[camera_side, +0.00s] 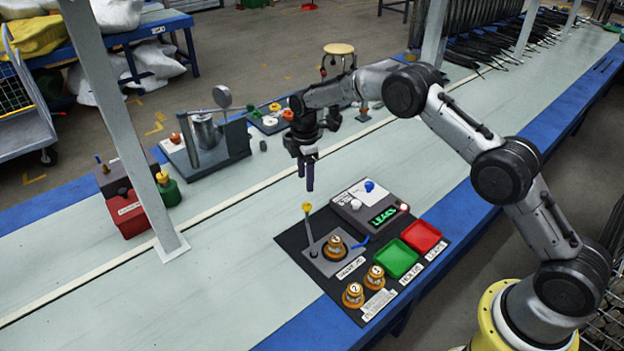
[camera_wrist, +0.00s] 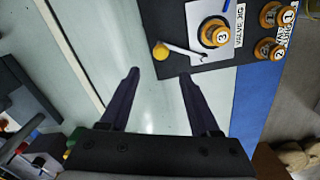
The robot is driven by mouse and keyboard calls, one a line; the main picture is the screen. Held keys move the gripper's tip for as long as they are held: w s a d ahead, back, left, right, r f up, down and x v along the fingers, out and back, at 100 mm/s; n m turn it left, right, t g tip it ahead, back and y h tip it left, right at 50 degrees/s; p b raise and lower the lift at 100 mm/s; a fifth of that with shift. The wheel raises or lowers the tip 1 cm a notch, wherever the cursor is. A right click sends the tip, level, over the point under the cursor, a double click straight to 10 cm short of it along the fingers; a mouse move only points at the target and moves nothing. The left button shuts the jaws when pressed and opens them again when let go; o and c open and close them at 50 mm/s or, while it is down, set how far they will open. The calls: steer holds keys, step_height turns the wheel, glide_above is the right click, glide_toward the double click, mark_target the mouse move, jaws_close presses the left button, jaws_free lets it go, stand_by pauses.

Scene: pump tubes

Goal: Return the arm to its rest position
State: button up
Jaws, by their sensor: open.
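My gripper (camera_side: 306,172) hangs above the table, pointing down, behind the black work mat (camera_side: 292,240). In the wrist view its two fingers (camera_wrist: 157,75) are spread apart with nothing between them. A round orange part marked 3 (camera_side: 335,247) sits on the grey valve jig (camera_side: 318,262); it also shows in the wrist view (camera_wrist: 215,32). The jig's lever with a yellow knob (camera_side: 307,207) stands up below and in front of my gripper. Two more orange parts, marked 1 (camera_side: 376,275) and 2 (camera_side: 353,294), stand at the mat's front edge.
A metal fixture (camera_side: 205,140) stands at the back left. A grey post (camera_side: 135,150) rises from the table.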

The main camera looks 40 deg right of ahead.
step_height(320, 180, up, 16)
steer(key=t, duration=0.3)
steer(key=s+d+r+m+t, duration=0.2)
steer(key=s+r+m+t, duration=0.15)
steer(key=s+r, duration=1.6)
steer(key=s+m, duration=0.3)
steer(key=s, duration=0.7)
steer(key=s+f+m, duration=0.8)
steer(key=s+f, duration=0.2)
steer(key=s, duration=0.3)
steer(key=shift+s+g, duration=0.25)
steer(key=shift+g, duration=0.2)
